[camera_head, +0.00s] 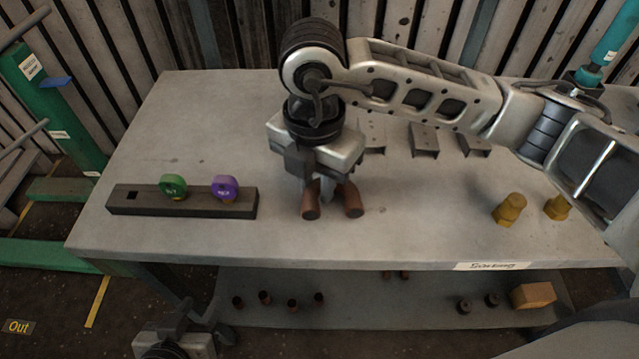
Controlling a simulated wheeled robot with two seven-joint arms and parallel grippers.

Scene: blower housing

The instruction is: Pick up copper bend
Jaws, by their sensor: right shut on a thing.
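Copper-brown tube ends (311,203) show under my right gripper (326,192), one on each side of its fingers, near the middle of the table. I cannot tell whether they are one copper bend or two. The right gripper points down and is shut on the copper bend; its hold is partly hidden by the gripper body. Part of my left gripper (172,345) shows at the bottom edge, below the table front; its fingers cannot be made out.
Grey brackets (424,142) stand behind, brass fittings (509,209) at right. A lower shelf (380,305) holds small copper parts and a wooden block (533,295).

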